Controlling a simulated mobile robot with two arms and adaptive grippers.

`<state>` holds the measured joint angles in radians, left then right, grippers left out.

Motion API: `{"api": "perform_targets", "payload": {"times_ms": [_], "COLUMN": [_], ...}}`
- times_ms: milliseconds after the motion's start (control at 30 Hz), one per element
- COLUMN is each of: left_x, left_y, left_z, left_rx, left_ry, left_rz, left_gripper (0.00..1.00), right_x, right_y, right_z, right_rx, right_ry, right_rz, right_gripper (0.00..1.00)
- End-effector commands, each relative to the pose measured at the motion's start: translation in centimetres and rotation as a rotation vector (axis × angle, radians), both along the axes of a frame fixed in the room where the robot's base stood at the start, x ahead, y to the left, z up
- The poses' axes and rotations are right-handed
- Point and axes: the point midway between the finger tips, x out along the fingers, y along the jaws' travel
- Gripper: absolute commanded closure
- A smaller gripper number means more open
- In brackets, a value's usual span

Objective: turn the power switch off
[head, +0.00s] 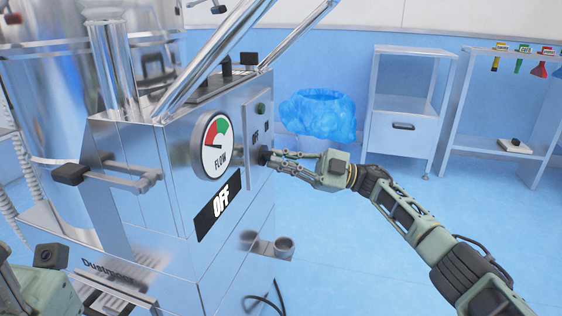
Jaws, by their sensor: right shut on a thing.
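The power switch (262,155) is a dark knob on the front panel of the steel machine, below a small green button (261,108). My right gripper (272,158) reaches in from the right and is shut on the knob. The fingers partly hide the knob, so its exact angle is unclear. A large black "OFF" display (218,206) is below the round FLOW gauge (216,146). My left arm shows at the lower left edge; its gripper fingers are out of view.
The steel machine (140,215) fills the left side, with a handle (110,172) sticking out. A blue bag (318,113) hangs behind. A white cabinet (400,130) and a shelf rack (500,145) stand along the back wall. The blue floor at right is open.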

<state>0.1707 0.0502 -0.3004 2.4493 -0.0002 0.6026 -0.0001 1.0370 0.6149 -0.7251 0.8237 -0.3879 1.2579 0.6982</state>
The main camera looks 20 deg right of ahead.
Motion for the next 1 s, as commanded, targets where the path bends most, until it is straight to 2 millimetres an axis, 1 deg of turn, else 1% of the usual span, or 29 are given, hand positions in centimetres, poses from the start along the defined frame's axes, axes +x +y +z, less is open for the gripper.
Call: {"api": "perform_targets", "payload": {"times_ms": [367,400,567,600,867,1000], "left_x": [0.0,0.0,-0.01,-0.02,-0.04,-0.01], "left_y": [-0.01,-0.01,-0.01,0.0,0.05,0.05], "left_z": [0.02,0.02,0.02,0.02,0.0,-0.02], "left_rx": [0.0,0.0,0.0,0.0,-0.001,0.0], "left_ry": [0.0,0.0,0.0,0.0,-0.002,0.0], "left_rz": [-0.001,-0.001,-0.001,-0.001,0.001,0.001], "left_gripper": [0.6,0.6,0.6,0.6,0.6,0.6], "right_x": [-0.01,-0.01,-0.01,-0.02,-0.02,-0.23], "right_y": [0.03,0.03,0.02,0.02,-0.03,-0.91], "right_z": [-0.02,-0.02,-0.01,-0.01,-0.02,-0.32], "right_rx": [-0.005,-0.005,-0.004,-0.004,-0.004,-0.004], "right_ry": [-0.008,-0.008,-0.006,-0.006,-0.005,-0.003], "right_rz": [-0.001,-0.001,-0.001,-0.001,-0.001,-0.003], "right_gripper": [1.0,0.87,0.73,0.72,0.72,0.72]}}
